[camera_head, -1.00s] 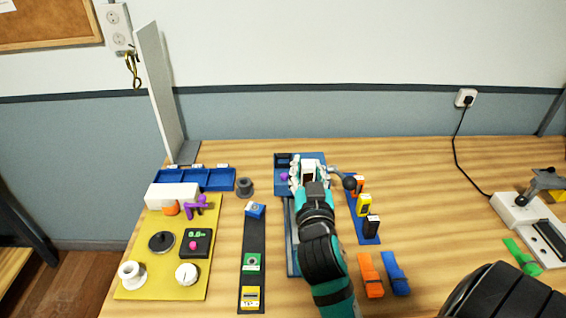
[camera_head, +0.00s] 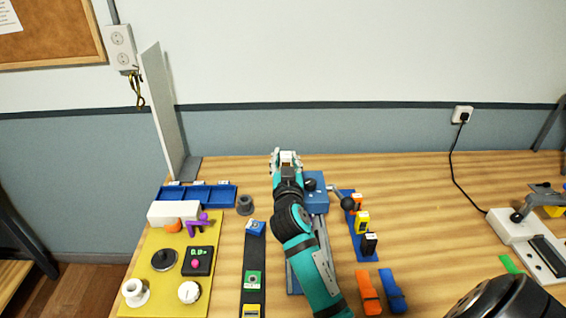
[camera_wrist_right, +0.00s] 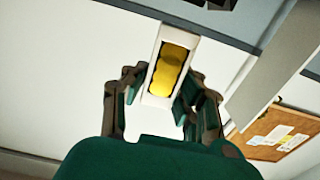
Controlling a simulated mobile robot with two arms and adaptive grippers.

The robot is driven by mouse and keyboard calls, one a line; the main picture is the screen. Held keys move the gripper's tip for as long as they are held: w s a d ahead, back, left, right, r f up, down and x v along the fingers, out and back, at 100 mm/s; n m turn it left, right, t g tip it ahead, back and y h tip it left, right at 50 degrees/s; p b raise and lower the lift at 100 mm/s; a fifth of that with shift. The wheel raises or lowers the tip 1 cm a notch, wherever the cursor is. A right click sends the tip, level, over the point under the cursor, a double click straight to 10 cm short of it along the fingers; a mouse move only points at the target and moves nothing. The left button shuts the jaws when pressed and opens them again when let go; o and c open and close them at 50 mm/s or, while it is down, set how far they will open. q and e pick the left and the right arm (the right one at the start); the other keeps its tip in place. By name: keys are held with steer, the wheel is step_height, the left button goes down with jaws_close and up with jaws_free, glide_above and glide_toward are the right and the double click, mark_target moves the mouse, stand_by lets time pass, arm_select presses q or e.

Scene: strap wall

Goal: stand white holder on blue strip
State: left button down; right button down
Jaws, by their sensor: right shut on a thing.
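My right gripper (camera_head: 287,160) is at the back middle of the table in the head view, left of the blue strip (camera_head: 364,257). In the right wrist view, my right gripper (camera_wrist_right: 160,92) is shut on the white holder (camera_wrist_right: 163,95), which has a yellow inner part. Only a small white piece of the holder (camera_head: 288,155) shows at the gripper's tip in the head view. The blue strip bears an orange, a yellow (camera_head: 362,222) and a black holder (camera_head: 369,243) in a row. My left gripper is not in view.
A blue fixture with a lever (camera_head: 316,189) stands beside my right forearm. A dark strap (camera_head: 253,265) and a yellow board (camera_head: 150,300) with several parts lie left. Orange and blue clips (camera_head: 392,290) lie in front of the strip.

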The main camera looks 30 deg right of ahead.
mark_target(283, 164)
steer(key=shift+w, duration=0.3)
steer(key=shift+w+d, duration=0.2)
steer(key=shift+w, duration=0.35)
step_height(283, 164, down, 3)
steer(key=shift+w+r+p, duration=0.15)
steer(key=shift+p, duration=0.15)
steer(key=shift+f, duration=0.25)
steer(key=shift+f+b, duration=0.35)
steer(key=c, duration=1)
jaws_free()
steer(key=shift+r, duration=0.15)
steer(key=shift+c, duration=0.2)
